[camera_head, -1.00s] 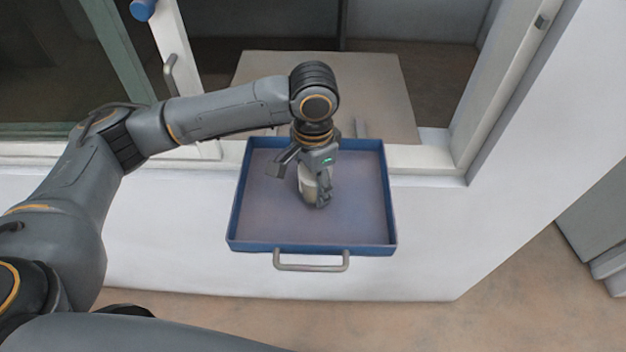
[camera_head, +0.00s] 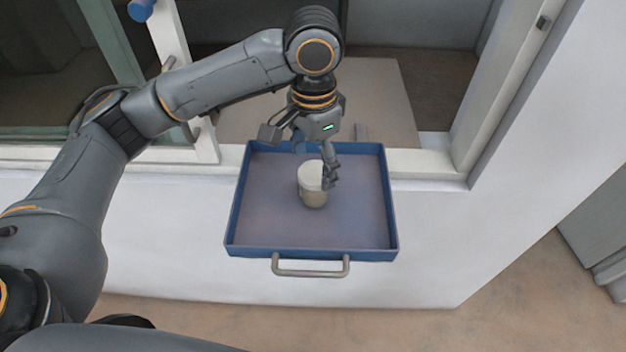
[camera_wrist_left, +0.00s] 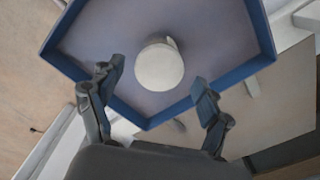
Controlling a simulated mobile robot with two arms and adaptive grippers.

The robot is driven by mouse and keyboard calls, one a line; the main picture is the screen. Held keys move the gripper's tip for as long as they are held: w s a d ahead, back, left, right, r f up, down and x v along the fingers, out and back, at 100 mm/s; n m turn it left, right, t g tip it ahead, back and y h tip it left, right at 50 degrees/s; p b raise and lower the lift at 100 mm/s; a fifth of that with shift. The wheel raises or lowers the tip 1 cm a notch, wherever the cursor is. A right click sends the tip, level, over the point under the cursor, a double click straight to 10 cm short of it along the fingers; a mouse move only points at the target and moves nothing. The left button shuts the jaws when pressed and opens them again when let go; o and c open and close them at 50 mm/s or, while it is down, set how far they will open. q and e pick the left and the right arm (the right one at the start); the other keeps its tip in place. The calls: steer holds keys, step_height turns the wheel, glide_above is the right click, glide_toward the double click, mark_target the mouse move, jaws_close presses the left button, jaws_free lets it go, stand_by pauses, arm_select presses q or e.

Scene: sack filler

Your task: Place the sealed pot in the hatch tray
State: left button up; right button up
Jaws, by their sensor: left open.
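The sealed pot (camera_head: 312,190), a small beige pot with a white lid, stands upright on the floor of the blue-rimmed hatch tray (camera_head: 240,205), near its middle. It also shows from above in the left wrist view (camera_wrist_left: 160,66), inside the tray (camera_wrist_left: 262,30). My left gripper (camera_head: 312,165) is above and behind the pot, with its fingers spread. In the left wrist view the open fingers (camera_wrist_left: 155,95) are apart from the pot with nothing between them. My right gripper is not in view.
The tray has a grey front handle (camera_head: 311,268) and sits in front of the white window frame (camera_head: 425,165). A pale board (camera_head: 385,95) lies behind it inside the opening. A sliding window with a handle is at the left. The tray floor around the pot is clear.

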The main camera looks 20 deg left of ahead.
arm_select(q)
steer(key=shift+r, duration=2.3)
